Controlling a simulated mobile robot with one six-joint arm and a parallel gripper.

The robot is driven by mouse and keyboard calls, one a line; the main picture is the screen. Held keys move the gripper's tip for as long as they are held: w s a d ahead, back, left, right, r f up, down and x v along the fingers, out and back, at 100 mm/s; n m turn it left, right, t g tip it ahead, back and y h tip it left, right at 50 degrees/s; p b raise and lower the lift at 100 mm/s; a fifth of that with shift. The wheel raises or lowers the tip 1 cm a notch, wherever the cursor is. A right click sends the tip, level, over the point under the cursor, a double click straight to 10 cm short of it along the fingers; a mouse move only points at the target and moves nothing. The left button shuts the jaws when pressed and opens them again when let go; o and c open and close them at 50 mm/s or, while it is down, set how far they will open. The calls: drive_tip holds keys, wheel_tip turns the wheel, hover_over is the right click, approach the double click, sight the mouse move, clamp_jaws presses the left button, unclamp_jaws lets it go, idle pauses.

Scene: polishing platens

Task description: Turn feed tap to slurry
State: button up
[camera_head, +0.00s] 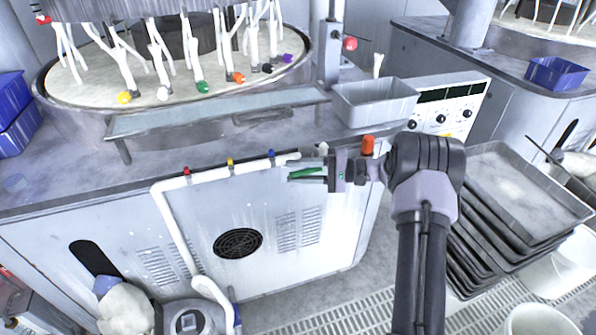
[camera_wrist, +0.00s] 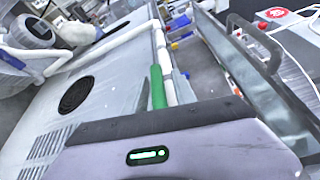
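A white feed pipe (camera_head: 205,178) runs along the front edge of the machine counter, with small red (camera_head: 187,171), yellow (camera_head: 230,162) and blue (camera_head: 271,153) taps on it. A green lever (camera_head: 303,173) is at its right end, lying roughly level between the fingers of my gripper (camera_head: 305,173). Finger contact with the lever cannot be made out. In the wrist view the green lever (camera_wrist: 157,88) points away from me beside the white pipe (camera_wrist: 169,88); its near end is hidden by my gripper housing. I see no label telling the slurry position.
An orange knob (camera_head: 368,145) stands on the counter edge just behind my gripper. A grey bin (camera_head: 375,103) and a control panel (camera_head: 450,110) are beyond it. Stacked grey trays (camera_head: 520,190) stand at right. The cabinet front (camera_head: 300,235) below is clear.

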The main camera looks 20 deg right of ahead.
drive_tip(key=shift+d, duration=0.15)
drive_tip(key=p+v, duration=0.4)
drive_tip(key=v, duration=1.3)
drive_tip(key=shift+d+r, duration=0.1)
drive_tip(key=s+a+r+n+g+h, duration=0.1)
drive_tip(key=s+a+r+g+h, duration=0.2)
drive_tip(key=a+r, duration=0.5)
drive_tip(key=s+a+r+n+g+h, duration=0.1)
drive_tip(key=s+a+r+g+h, duration=0.3)
drive_tip(key=a, duration=0.7)
drive_tip(key=s+a+r+t+h, duration=0.1)
drive_tip(key=s+a+t+h, duration=0.2)
drive_tip(key=s, duration=0.7)
drive_tip(key=s+a+r+t+h, duration=0.1)
drive_tip(key=s+a+t+h, duration=0.2)
drive_tip(key=s, duration=0.7)
drive_tip(key=shift+a+r+h, duration=0.25)
drive_tip(key=shift+a+h, duration=0.35)
drive_tip(key=shift+a, duration=0.35)
